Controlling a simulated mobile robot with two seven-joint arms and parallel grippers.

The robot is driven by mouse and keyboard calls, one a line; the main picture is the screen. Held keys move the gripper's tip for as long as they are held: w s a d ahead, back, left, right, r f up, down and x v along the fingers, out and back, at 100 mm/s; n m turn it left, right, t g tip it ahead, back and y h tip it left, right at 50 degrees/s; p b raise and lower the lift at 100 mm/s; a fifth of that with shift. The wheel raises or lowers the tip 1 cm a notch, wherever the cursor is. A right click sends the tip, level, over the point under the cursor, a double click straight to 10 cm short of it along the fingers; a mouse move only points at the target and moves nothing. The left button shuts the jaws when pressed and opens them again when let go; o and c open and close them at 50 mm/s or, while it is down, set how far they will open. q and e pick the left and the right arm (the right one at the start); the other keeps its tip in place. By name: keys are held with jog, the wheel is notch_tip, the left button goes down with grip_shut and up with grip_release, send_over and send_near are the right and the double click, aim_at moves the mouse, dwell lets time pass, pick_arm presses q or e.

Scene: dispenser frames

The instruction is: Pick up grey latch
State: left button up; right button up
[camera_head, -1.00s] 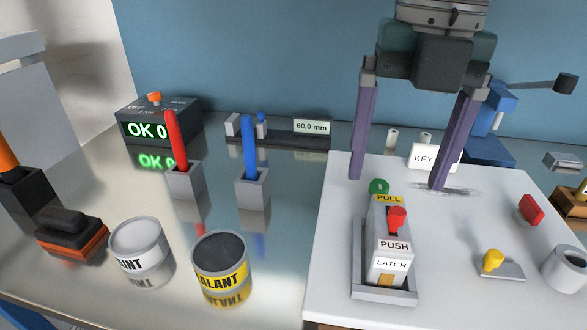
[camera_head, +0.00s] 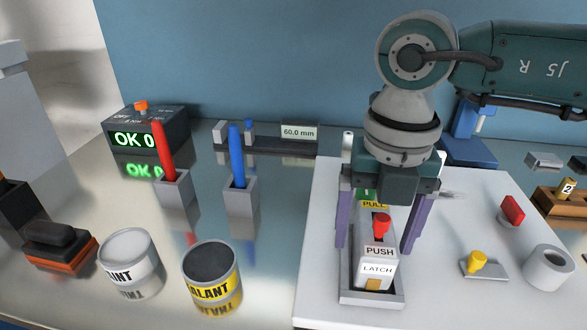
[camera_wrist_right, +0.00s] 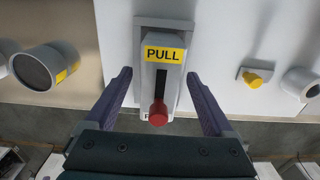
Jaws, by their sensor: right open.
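The grey latch (camera_head: 376,268) is a block with PULL, PUSH and LATCH labels and a red knob (camera_head: 381,224). It sits in a grey tray (camera_head: 398,299) on the white board. It also shows in the right wrist view (camera_wrist_right: 172,82), with the red knob (camera_wrist_right: 158,113) near its lower end. My right gripper (camera_head: 372,249) is open, pointing down, with one purple finger on each side of the latch's far part. In the right wrist view the fingers (camera_wrist_right: 158,76) flank the latch with gaps on both sides. My left gripper is not in view.
On the white board (camera_head: 440,285) are a yellow knob (camera_head: 477,262), a red switch (camera_head: 512,209) and a grey ring (camera_head: 548,268).

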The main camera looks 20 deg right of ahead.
grip_shut()
dwell(0.5)
